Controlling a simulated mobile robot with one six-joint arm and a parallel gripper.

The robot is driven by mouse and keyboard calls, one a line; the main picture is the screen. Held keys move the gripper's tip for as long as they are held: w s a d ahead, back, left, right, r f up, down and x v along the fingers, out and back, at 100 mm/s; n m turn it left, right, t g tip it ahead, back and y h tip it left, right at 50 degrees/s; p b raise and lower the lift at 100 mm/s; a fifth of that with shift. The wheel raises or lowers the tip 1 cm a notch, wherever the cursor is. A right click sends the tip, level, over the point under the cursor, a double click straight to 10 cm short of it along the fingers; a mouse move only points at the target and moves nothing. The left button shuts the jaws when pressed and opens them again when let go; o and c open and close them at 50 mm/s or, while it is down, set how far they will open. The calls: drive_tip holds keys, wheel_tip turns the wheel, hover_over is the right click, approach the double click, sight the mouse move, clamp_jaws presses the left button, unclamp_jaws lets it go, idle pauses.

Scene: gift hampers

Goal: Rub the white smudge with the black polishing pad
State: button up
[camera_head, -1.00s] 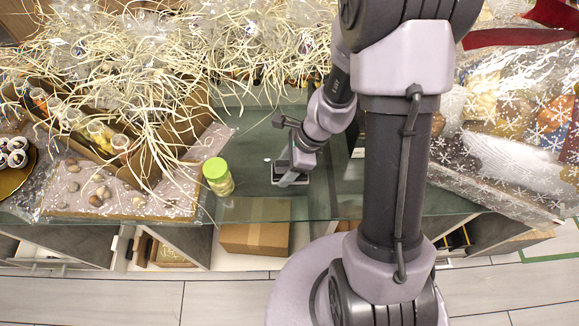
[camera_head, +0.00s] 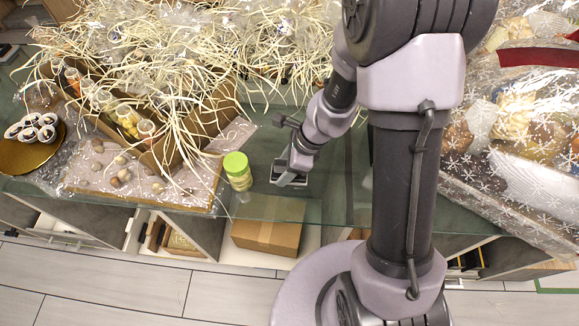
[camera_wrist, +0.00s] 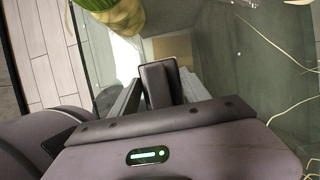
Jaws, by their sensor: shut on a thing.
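My gripper (camera_head: 291,172) is low over the glass counter (camera_head: 262,150), right of the green-lidded jar. It is shut on the black polishing pad (camera_wrist: 160,82), which shows between the fingers in the wrist view. In the head view the pad (camera_head: 290,180) appears as a small dark block with a light edge, at or just above the glass; I cannot tell if it touches. I cannot make out the white smudge for certain; it may be under the pad or gripper.
The green-lidded jar (camera_head: 238,171) stands close left of my gripper and also shows in the wrist view (camera_wrist: 112,14). A tray of bottles with straw strands (camera_head: 150,130) lies further left. Wrapped hampers (camera_head: 520,150) fill the right. A cardboard box (camera_head: 267,236) sits below the glass.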

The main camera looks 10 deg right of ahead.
drive_tip(key=shift+s+d, duration=0.35)
drive_tip(key=shift+d, duration=0.4)
drive_tip(key=shift+s+d, duration=0.25)
drive_tip(key=shift+d, duration=0.5)
drive_tip(key=shift+d, duration=0.1)
drive_tip(key=shift+s+d, duration=0.2)
drive_tip(key=shift+d, duration=0.4)
